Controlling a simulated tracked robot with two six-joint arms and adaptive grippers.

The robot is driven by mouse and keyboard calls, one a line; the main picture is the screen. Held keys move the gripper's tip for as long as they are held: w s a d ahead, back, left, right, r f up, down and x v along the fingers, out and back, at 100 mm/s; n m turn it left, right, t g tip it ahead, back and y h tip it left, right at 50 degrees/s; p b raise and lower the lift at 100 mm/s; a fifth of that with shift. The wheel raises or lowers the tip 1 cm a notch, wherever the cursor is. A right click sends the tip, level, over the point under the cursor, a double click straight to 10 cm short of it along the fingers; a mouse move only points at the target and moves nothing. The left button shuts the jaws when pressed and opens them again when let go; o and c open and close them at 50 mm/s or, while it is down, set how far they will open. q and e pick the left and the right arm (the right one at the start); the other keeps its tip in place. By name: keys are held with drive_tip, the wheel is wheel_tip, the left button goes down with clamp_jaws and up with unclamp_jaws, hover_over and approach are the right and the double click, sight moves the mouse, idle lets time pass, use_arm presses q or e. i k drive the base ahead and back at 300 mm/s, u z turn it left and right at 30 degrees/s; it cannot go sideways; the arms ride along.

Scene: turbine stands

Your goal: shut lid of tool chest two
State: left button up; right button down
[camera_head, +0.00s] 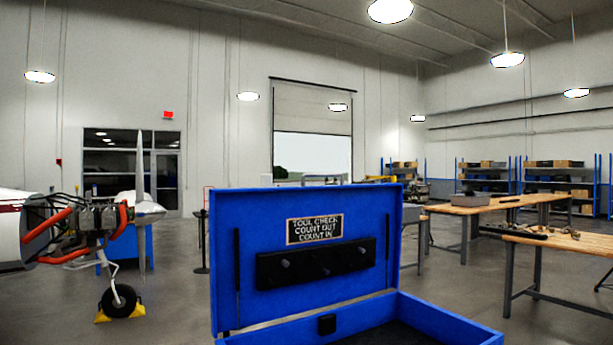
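A blue tool chest (440,318) stands close in front of me at the bottom centre of the view. Its lid (307,205) is open and stands nearly upright, with its inner face towards me. A sign on the lid reads "TOOL CHECK COUNT OUT COUNT IN" (314,229). A black holder strip (316,263) is fixed below the sign. The chest's dark interior (385,337) shows only in part, and its front is cut off by the bottom edge. No number shows on the chest. Neither of my grippers is in view.
A wooden workbench (480,207) with a grey bin stands behind the chest to the right. A nearer bench (585,243) with small tools is at the right edge. An aircraft with an exposed engine (90,215) and chocked wheel (118,300) stands at left. Grey floor between is clear.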

sight(275, 253)
drive_tip(key=z, duration=1.15)
drive_tip(key=i, duration=0.15)
drive_tip(key=u, duration=3.25)
drive_tip(key=i, duration=2.65)
drive_tip(key=z, duration=2.3)
